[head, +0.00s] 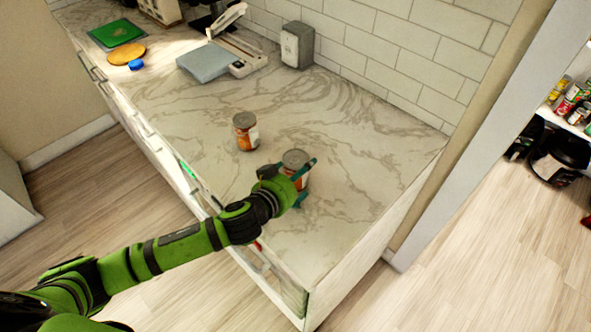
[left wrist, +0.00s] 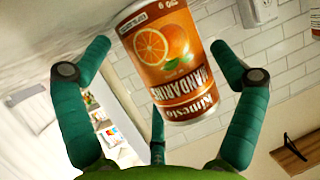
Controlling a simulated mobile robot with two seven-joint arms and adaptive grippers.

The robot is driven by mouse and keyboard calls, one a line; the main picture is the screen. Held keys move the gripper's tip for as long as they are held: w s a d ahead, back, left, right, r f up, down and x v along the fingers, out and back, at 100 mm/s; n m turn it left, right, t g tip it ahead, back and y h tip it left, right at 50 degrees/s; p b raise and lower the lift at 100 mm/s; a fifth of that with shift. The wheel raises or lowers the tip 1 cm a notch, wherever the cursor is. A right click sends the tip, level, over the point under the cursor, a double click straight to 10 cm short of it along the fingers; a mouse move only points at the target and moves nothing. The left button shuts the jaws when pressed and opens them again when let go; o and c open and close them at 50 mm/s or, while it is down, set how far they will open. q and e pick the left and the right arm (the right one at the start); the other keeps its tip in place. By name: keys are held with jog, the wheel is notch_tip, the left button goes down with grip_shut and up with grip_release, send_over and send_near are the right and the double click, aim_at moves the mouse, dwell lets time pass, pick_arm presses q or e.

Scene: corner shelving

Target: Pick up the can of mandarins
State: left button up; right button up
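The can of mandarins (head: 295,158) stands on the marble counter, with a grey metal lid and an orange label. In the left wrist view the can (left wrist: 165,62) appears upside down, its mandarin label readable. My left gripper (head: 301,182) is at this can, its teal fingers on either side. In the left wrist view the left gripper (left wrist: 160,48) is open around the can, with narrow gaps between the fingertips and its sides. A second, similar can (head: 246,132) stands farther back to the left; its label is too small to read. My right gripper is not in view.
The marble counter (head: 345,130) is clear behind and right of the cans. A grey box (head: 297,45) stands by the tiled wall. A blue-grey flat item (head: 207,62), a round wooden board (head: 126,54) and a green board (head: 118,33) lie farther left.

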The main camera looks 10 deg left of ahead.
pick_arm(q)
jog(key=c, duration=0.8)
jog(key=shift+c, duration=0.2)
jog(key=shift+r, duration=0.15)
